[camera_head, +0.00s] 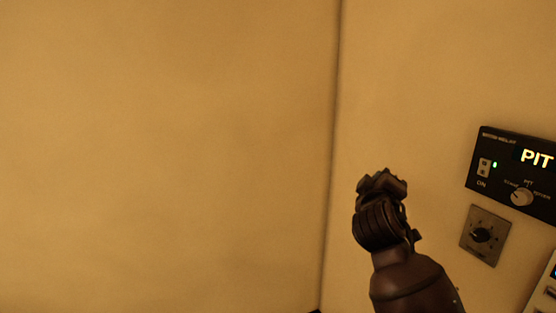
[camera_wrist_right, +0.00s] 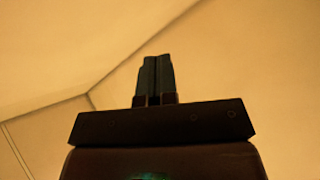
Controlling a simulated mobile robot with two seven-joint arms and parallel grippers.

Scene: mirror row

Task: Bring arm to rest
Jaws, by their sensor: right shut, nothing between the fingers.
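My right gripper (camera_head: 382,182) is raised in front of the wall at the lower right of the head view. Its arm comes up from the bottom edge. In the right wrist view the fingers of my right gripper (camera_wrist_right: 155,80) lie side by side, shut with nothing between them. They point toward bare wall and touch nothing that I can see. My left gripper is in neither view.
A black panel (camera_head: 508,150) with lit "PIT" letters, a green light and a knob is on the wall at right. Below it is a small grey dial plate (camera_head: 486,236). A pale-edged unit is cut off at the lower right. The wall at left is bare.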

